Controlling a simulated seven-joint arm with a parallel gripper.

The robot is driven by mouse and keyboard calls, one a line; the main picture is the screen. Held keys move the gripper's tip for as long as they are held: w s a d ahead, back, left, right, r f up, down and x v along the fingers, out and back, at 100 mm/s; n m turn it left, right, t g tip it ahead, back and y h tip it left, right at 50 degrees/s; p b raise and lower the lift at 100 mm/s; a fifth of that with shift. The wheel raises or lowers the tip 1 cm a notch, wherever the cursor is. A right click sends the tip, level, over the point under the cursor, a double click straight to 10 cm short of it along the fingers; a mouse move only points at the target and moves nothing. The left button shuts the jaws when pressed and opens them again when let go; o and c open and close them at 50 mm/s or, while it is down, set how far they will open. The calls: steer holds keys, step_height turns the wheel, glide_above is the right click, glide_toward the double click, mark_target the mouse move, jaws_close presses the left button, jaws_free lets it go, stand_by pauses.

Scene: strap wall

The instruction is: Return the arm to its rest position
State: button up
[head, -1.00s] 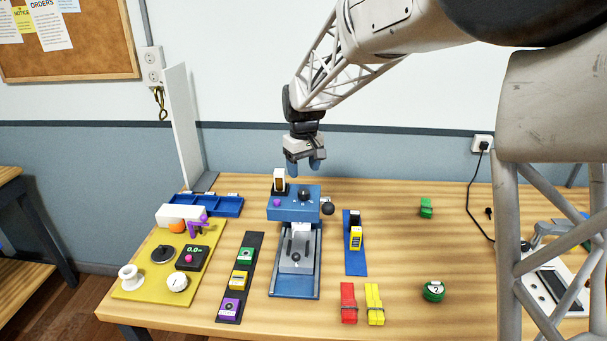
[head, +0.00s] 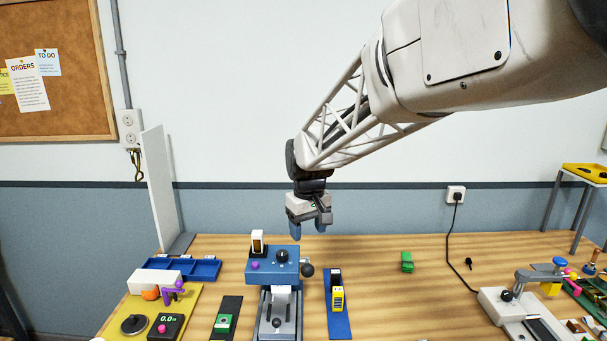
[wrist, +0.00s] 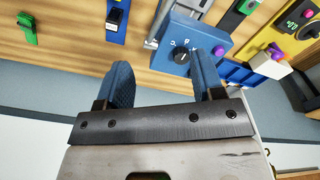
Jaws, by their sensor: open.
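My gripper (head: 309,229) hangs from my raised arm above the back of the workbench, in front of the wall. Its two blue fingers point down and stand apart with nothing between them. It is over the rear right of the blue machine (head: 272,267), clear of it. In the wrist view the open fingers (wrist: 163,82) show with the machine's blue face (wrist: 187,45) and black knob beyond them.
A blue strip (head: 338,322) with a yellow block, a green block (head: 407,262), a blue tray (head: 205,270) and a yellow board (head: 183,305) lie on the bench. A white upright panel (head: 160,190) stands at the back left. The air around my gripper is clear.

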steer(key=s+d+r+m+t, duration=0.1)
steer(key=s+d+m, duration=0.1)
steer(key=s+d, duration=0.55)
steer(key=s+d+r+m, duration=0.15)
steer(key=s+d, duration=0.25)
steer(key=s, duration=0.6)
steer(key=s+d+f+m, duration=0.1)
steer(key=s+d+f, duration=0.1)
steer(key=s, duration=0.6)
steer(key=s+d+f+m+t, duration=0.1)
steer(key=s+d, duration=0.3)
steer(key=s, duration=0.5)
steer(key=shift+f+m, duration=0.35)
steer(key=shift+c, duration=0.2)
